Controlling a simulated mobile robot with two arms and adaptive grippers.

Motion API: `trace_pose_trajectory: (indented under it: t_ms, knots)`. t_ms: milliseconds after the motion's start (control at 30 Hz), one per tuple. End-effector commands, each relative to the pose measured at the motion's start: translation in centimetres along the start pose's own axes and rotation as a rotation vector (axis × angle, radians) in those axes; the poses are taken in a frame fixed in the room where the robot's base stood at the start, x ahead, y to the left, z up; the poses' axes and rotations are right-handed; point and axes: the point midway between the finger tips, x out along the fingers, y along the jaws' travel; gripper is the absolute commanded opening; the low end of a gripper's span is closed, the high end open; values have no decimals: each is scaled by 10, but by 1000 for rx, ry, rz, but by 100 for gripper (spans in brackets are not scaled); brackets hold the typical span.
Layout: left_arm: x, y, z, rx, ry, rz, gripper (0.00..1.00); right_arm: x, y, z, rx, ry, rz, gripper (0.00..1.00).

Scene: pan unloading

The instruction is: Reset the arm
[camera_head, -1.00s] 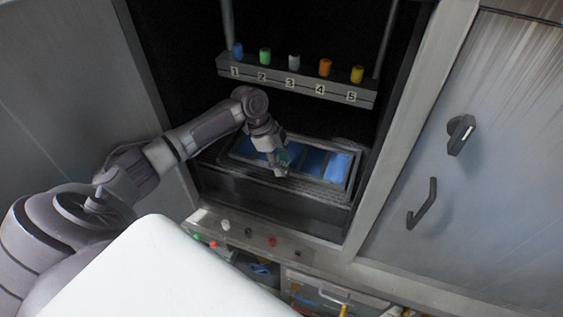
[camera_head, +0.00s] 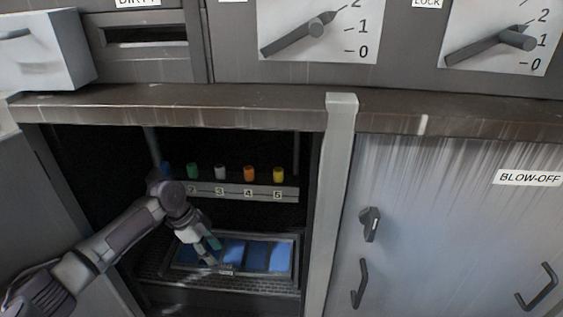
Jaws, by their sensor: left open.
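My left arm (camera_head: 100,248) reaches in from the lower left into an open dark cabinet bay. My left gripper (camera_head: 214,262) is open, pointing down at the front left part of a metal-framed tray (camera_head: 292,242) with blue compartments. Whether it touches the tray I cannot tell. No object shows between its fingers. My right arm and gripper are not in view.
A numbered rail (camera_head: 262,193) with several coloured knobs hangs behind and above the tray. A pale post (camera_head: 332,160) bounds the bay on the right. A closed door labelled BLOW-OFF (camera_head: 450,235) stands beyond it. A ledge (camera_head: 200,110) runs above the bay.

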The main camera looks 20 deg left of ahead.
Motion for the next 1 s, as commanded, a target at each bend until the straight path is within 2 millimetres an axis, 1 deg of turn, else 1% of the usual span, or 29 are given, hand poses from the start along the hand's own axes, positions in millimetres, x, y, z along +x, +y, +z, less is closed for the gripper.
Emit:
trace_pose_trajectory:
  t_ms: [67,133,167,267,300,367,400,433,500,600,700,800,1000]
  knots:
    - [2,1,-1,0,0,1,41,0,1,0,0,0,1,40]
    - [9,7,-5,-2,-4,9,41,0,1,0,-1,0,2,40]
    - [15,12,-7,-4,-9,13,41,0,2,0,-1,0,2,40]
    - [45,40,-20,-23,-33,34,41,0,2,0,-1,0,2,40]
    - [60,55,-28,-39,-46,39,41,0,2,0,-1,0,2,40]
    - [83,85,-42,-73,-63,40,41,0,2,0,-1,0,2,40]
    - [98,108,-52,-110,-72,31,41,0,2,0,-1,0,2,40]
    - [107,126,-60,-145,-76,19,41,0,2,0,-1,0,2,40]
    - [119,161,-75,-248,-83,-25,41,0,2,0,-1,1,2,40]
    - [120,195,-86,-397,-85,-95,41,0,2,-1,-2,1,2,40]
    - [113,218,-90,-532,-83,-156,41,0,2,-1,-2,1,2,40]
    - [104,235,-90,-655,-82,-212,41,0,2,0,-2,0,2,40]
    - [81,261,-82,-876,-85,-314,41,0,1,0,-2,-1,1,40]
